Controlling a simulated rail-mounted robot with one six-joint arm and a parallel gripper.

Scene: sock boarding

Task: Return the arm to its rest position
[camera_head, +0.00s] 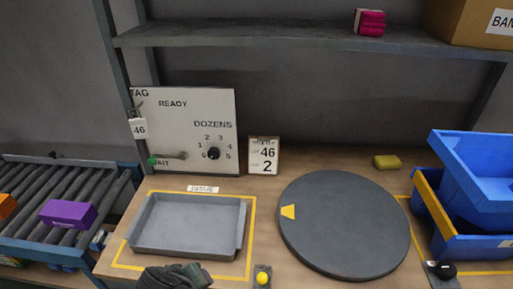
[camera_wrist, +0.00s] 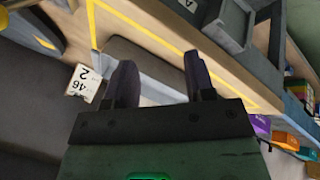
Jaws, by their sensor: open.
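My gripper (camera_wrist: 160,72) shows in the wrist view with its two dark fingers apart and nothing between them. Beyond the fingers is the grey tray (camera_wrist: 172,72) with the yellow line around it. In the head view a dark part of my arm shows at the bottom edge, in front of the tray (camera_head: 190,225), and its fingers cannot be made out there. The tray is empty and lies inside the yellow outline under the ISSUE label (camera_head: 203,189).
A round dark turntable (camera_head: 345,225) stands right of the tray, with blue bins (camera_head: 475,180) beyond. A board (camera_head: 185,130) and a number card (camera_head: 264,156) stand behind. A roller conveyor (camera_head: 50,190) with a purple box (camera_head: 68,214) is at left. A shelf (camera_head: 300,30) hangs above.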

